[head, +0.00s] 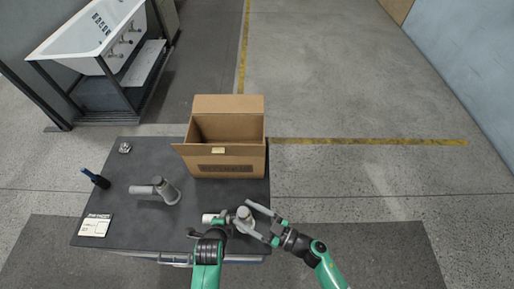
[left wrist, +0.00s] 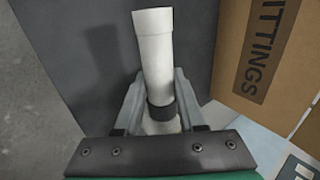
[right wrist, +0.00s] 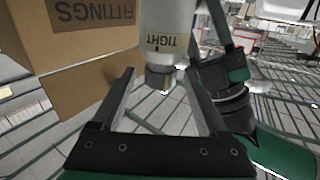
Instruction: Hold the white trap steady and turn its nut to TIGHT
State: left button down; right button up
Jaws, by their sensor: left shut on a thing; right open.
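The white trap (head: 243,215) is at the front right of the dark table. My left gripper (left wrist: 160,100) is shut on it in the left wrist view, where a white tube (left wrist: 154,50) rises above a dark collar (left wrist: 162,112) between the fingers. My right gripper (head: 252,217) is open, its fingers on either side of the trap. In the right wrist view the TIGHT label (right wrist: 166,42) sits on the white body, with the short grey-brown nut (right wrist: 160,78) at its end. The nut lies between the right fingers (right wrist: 165,95), with gaps at both sides.
An open cardboard box (head: 225,160) marked FITTINGS stands behind the trap.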

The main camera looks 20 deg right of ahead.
jog(key=v, duration=1.2)
jog(key=w+a+r+n+t+y, duration=0.1)
jog(key=w+r, duration=0.3)
jog(key=r, duration=0.6)
jog(key=w+a+r+n+t+y, duration=0.1)
jog(key=w+r+n+y, duration=0.2)
jog(key=r, duration=0.6)
jog(key=w+a+r+n+t+y, duration=0.1)
jog(key=w+r, duration=0.4)
jog(key=r, duration=0.5)
jog(key=shift+w+r+n+y, duration=0.4)
jog(key=shift+n+y, duration=0.2)
jog(key=shift+n, duration=0.1)
